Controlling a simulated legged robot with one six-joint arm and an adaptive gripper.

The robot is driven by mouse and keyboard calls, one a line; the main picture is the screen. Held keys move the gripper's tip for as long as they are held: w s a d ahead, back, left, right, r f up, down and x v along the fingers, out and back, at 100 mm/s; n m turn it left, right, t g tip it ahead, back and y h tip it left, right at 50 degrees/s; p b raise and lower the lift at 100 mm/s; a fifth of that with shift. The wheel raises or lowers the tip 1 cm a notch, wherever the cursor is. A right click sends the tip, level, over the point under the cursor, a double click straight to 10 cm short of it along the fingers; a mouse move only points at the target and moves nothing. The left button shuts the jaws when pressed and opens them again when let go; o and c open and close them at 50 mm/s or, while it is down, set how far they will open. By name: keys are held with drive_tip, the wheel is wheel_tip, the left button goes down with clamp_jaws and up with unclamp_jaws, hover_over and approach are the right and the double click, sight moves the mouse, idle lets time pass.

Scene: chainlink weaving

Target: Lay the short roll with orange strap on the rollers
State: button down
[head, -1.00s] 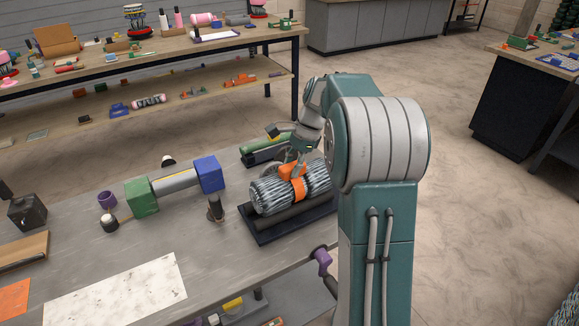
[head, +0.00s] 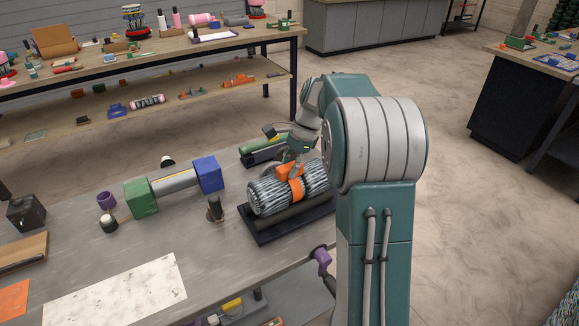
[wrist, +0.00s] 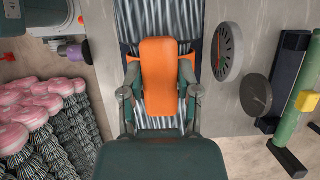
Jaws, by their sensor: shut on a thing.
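The short roll of grey wire mesh (head: 268,196) lies on its side over the rollers (head: 292,220), which are dark cylinders in a black tray (head: 262,236). I cannot tell if the roll's underside touches them. Its orange strap (head: 297,190) circles the middle and has a raised orange grip, which also shows in the wrist view (wrist: 159,75). My gripper (head: 291,170) is shut on this grip from above, with a finger on each side. The mesh (wrist: 158,18) shows behind the grip in the wrist view.
A green block (head: 141,198) and a blue block (head: 210,174) holding a grey cylinder stand to the left. A dark upright peg (head: 215,209) is near the tray.

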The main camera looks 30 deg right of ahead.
drive_tip(key=shift+f, duration=0.5)
idle(0.3)
drive_tip(key=shift+c, duration=1.2)
unclamp_jaws()
drive_tip(key=shift+f, duration=0.1)
drive_tip(key=v, duration=1.2)
drive_tip(key=shift+w, duration=0.1)
